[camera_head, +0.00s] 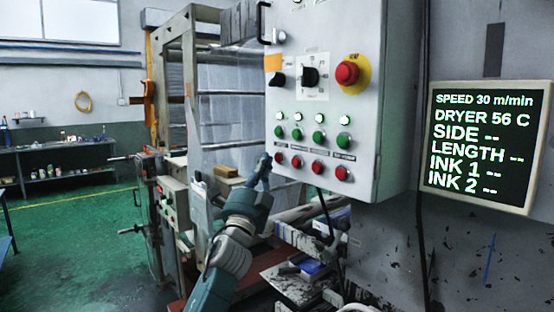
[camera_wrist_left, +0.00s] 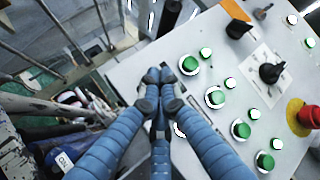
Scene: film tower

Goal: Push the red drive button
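A grey control panel (camera_head: 330,110) carries a bottom row of several red buttons. The leftmost red button (camera_head: 279,159) and the one beside it (camera_head: 297,162) are nearest my left gripper (camera_head: 264,160); their labels are too small to read. The gripper's tips are just left of the leftmost red button in the head view; I cannot tell whether they touch it. In the left wrist view the blue fingers (camera_wrist_left: 159,78) are together, empty, and in front of the panel. They hide most of the red row there. My right gripper is out of view.
Green buttons (camera_head: 318,138) and lit lamps sit above the red row. A large red button on a yellow plate (camera_head: 347,73) and black knobs are higher up. A display (camera_head: 481,145) hangs to the right. Machine frames and rollers stand left of the panel.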

